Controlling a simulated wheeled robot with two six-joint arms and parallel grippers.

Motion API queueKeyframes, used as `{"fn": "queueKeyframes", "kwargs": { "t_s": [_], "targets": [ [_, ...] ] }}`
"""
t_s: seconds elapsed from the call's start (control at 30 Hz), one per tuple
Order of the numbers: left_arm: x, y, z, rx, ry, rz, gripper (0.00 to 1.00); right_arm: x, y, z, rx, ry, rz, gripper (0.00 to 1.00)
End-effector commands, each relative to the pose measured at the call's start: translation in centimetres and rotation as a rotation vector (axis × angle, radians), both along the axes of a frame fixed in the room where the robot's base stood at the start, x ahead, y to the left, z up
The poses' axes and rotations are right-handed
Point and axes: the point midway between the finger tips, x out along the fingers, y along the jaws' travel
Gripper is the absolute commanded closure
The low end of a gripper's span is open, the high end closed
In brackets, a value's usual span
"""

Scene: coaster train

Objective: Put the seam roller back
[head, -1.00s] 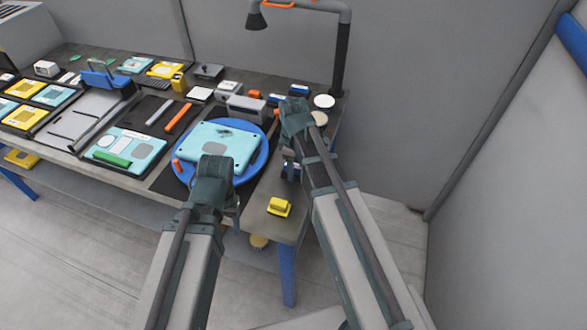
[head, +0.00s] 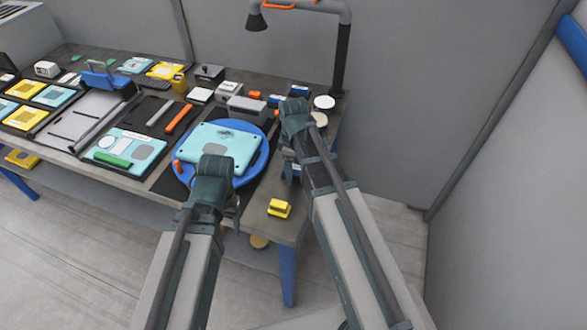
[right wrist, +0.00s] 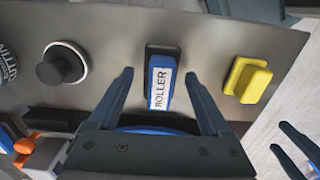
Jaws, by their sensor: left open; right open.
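In the right wrist view, a blue block with a white label reading ROLLER (right wrist: 162,84) sits in a dark frame on the grey bench top. It is mostly hidden behind my right arm in the head view. My right gripper (right wrist: 159,76) is open and empty, its fingers on either side of the labelled block in the picture; I cannot tell the height gap. I cannot tell whether this block is the seam roller or its holder. My left gripper (head: 236,204) is open near the bench's front edge, in front of the blue round plate; its fingers also show in the right wrist view (right wrist: 297,150).
A yellow block (right wrist: 248,80) lies near the bench's front right corner. A black knob (right wrist: 61,65) stands left of the labelled block in the right wrist view. A teal panel (head: 228,148) lies on the blue round plate (head: 261,160). A lamp post (head: 341,60) stands behind.

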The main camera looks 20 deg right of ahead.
Motion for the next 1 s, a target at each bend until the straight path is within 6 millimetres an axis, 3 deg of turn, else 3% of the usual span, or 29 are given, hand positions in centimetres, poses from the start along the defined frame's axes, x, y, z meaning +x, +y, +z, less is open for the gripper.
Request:
{"fn": "queueKeyframes", "kwargs": {
  "t_s": [0.7,1.0],
  "targets": [
    [0.0,0.0,10.7,0.000,0.000,-0.002,0.36,0.0,0.0,10.7,0.000,0.000,0.000,0.18],
    [0.0,0.0,12.2,0.000,0.000,0.000,0.36,0.0,0.0,12.2,0.000,0.000,0.000,0.18]
  ]
}}
